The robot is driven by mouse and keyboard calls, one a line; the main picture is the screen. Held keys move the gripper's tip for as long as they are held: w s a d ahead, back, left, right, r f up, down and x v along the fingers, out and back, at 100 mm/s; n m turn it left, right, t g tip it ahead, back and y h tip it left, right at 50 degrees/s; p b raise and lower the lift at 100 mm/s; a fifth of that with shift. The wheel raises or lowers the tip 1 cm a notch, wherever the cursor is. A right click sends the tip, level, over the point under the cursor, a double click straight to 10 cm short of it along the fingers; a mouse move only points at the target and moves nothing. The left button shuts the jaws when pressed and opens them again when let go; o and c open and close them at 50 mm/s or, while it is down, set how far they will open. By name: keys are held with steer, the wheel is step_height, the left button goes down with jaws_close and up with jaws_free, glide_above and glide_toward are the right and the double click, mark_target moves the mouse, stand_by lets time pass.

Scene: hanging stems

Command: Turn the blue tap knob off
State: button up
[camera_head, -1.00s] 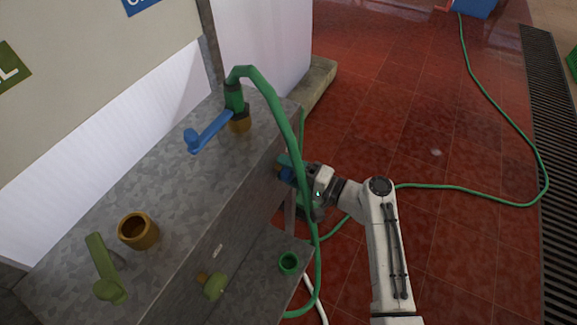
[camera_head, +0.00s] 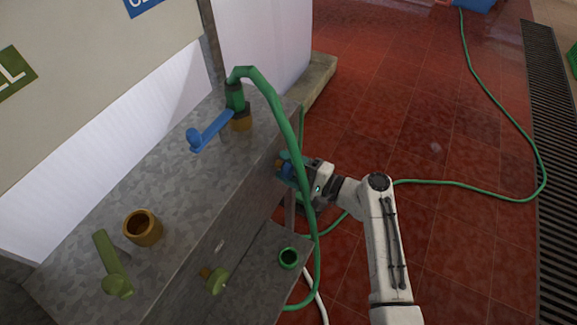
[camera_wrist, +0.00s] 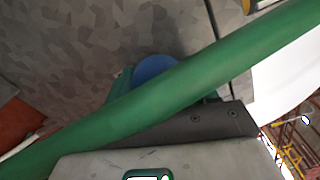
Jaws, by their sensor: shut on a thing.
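The blue tap knob (camera_head: 283,169) sits on the side face of the grey metal bench, below the blue lever. My gripper (camera_head: 290,170) is at that face and shut on the knob. In the wrist view the blue knob (camera_wrist: 155,68) shows as a round patch between the gripper's green fingertips (camera_wrist: 165,90). The green hose (camera_wrist: 160,95) crosses in front and hides much of the knob and fingers. I cannot tell the knob's turn angle.
A blue lever (camera_head: 210,132) and a brass fitting with the hose (camera_head: 291,130) stand on the bench top (camera_head: 185,165). A green knob (camera_head: 216,280), a green lever (camera_head: 113,264) and a brass socket (camera_head: 142,228) are nearer. Red tiled floor (camera_head: 420,110) is open at right.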

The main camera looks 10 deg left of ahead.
steer(key=shift+d+f, duration=0.1)
steer(key=shift+d, duration=0.05)
steer(key=o, duration=1)
steer(key=v, duration=1)
steer(key=shift+d, duration=0.3)
steer(key=shift+s, duration=0.1)
steer(key=s+d+f+n+g+h+p, duration=0.25)
steer(key=s+d+f+h, duration=0.2)
steer(key=s, duration=0.45)
steer(key=s+d+f+n+g+h+p, duration=0.1)
steer(key=s+d+f+n+h, duration=0.2)
steer(key=s+d+h, duration=0.4)
steer(key=s+d+r+n+g+h, duration=0.1)
steer(key=s+d+r+h, duration=0.1)
steer(key=s+d, duration=0.4)
steer(key=s+d+r+n+h+p, duration=0.1)
steer(key=s+d+r+h, duration=0.2)
steer(key=s, duration=0.6)
steer(key=d+r, duration=0.2)
steer(key=shift+s+d+g+h, duration=0.2)
steer(key=shift+d+g+h, duration=0.15)
